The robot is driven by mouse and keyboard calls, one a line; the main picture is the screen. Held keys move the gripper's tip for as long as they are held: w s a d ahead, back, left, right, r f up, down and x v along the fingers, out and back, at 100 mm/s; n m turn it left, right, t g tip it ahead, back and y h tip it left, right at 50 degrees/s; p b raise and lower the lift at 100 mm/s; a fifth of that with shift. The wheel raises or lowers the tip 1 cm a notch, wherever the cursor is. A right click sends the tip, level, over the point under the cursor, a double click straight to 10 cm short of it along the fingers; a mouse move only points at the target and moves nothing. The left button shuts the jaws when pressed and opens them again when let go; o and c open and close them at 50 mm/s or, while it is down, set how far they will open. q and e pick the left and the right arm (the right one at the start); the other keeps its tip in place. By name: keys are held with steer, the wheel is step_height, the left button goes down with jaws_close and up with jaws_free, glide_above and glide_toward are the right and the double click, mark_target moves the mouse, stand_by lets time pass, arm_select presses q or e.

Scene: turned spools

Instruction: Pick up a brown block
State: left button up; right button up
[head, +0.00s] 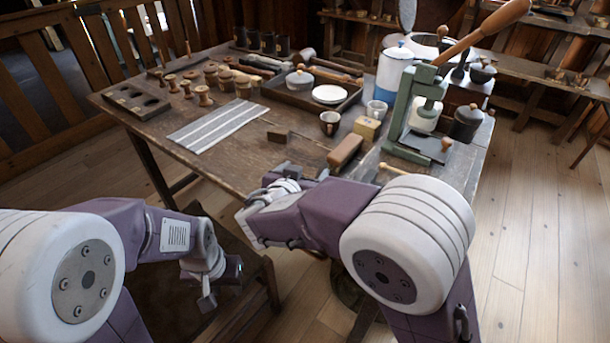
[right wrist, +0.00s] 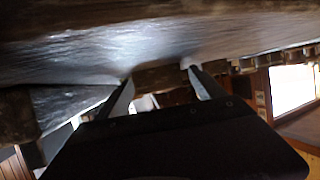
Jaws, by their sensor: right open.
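A brown block (head: 345,150), longish with a flat top, lies near the front edge of the table, right of the middle. My right gripper (head: 284,175) is at the table's front edge, to the left of this block and apart from it. In the right wrist view its two fingers (right wrist: 161,84) stand apart, with a dark brown shape behind the gap that I cannot identify. My left gripper (head: 208,298) hangs low in front of the table, away from the block; its finger gap is not clear.
A green lever press (head: 412,112) stands to the right. A striped cloth (head: 218,124) lies to the left, with several wooden spools (head: 204,95) beyond it.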

mark_target(304, 171)
steer(key=shift+c, duration=0.3)
steer(key=c, duration=1.4)
steer(key=shift+o, duration=0.2)
steer(key=shift+r, duration=0.1)
step_height(304, 171, up, 4)
steer(key=shift+r+p, duration=0.25)
steer(key=shift+p, duration=0.6)
steer(key=w+a+r+p, duration=0.4)
steer(key=w+a+r, duration=0.2)
steer(key=w, duration=0.3)
steer(key=shift+a+r, duration=0.15)
steer(key=shift+a, duration=0.6)
